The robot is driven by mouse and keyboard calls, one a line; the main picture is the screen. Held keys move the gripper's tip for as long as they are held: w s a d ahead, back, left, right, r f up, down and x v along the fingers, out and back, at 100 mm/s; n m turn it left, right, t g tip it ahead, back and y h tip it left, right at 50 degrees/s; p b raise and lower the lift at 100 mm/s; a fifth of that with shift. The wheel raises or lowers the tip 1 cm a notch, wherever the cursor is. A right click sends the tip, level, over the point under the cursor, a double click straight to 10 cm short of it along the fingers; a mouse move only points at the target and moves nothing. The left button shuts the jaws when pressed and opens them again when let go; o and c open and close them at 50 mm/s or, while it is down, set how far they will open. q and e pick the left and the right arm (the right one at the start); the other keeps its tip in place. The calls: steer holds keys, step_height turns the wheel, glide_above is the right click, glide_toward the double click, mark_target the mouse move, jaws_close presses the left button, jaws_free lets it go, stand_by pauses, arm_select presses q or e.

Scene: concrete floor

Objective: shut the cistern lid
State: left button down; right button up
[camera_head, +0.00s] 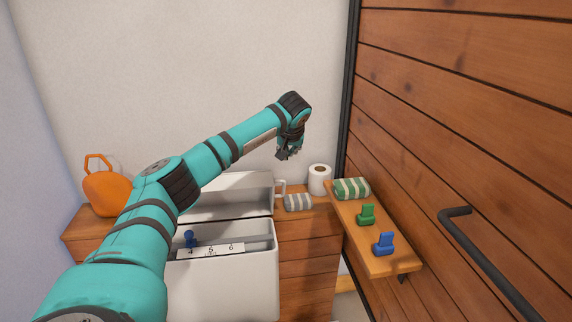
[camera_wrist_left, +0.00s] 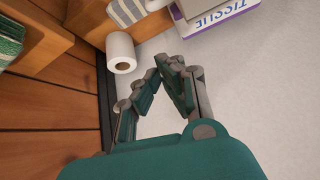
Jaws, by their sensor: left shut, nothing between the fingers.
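The white cistern (camera_head: 235,291) stands below the wall with its top open. Its lid (camera_head: 232,187) is raised at the back. Inside are a blue part (camera_head: 190,239) and a white strip with numbers (camera_head: 223,249). My left arm hides the cistern's left side. My left gripper (camera_head: 284,156) is shut and empty, in the air above and to the right of the lid, apart from it. Its fingers also show close together in the left wrist view (camera_wrist_left: 163,68). My right gripper is out of view.
A toilet roll (camera_head: 319,179), a grey striped cloth (camera_head: 298,202) and a white handle (camera_head: 280,187) are right of the lid. A wooden shelf (camera_head: 393,262) holds a green striped towel (camera_head: 351,188) and green and blue pieces. An orange can (camera_head: 106,191) stands left. A tissue box (camera_wrist_left: 215,12) shows in the wrist view.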

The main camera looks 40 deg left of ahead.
arm_select(q)
step_height(320, 180, down, 9)
steer(key=w+a+p, duration=0.1)
steer(key=p, duration=0.1)
steer(key=shift+a, duration=0.4)
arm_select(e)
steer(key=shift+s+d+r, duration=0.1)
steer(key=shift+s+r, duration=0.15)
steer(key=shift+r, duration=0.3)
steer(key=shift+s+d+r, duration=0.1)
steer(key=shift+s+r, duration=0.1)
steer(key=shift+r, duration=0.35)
arm_select(q)
steer(key=shift+r, duration=0.1)
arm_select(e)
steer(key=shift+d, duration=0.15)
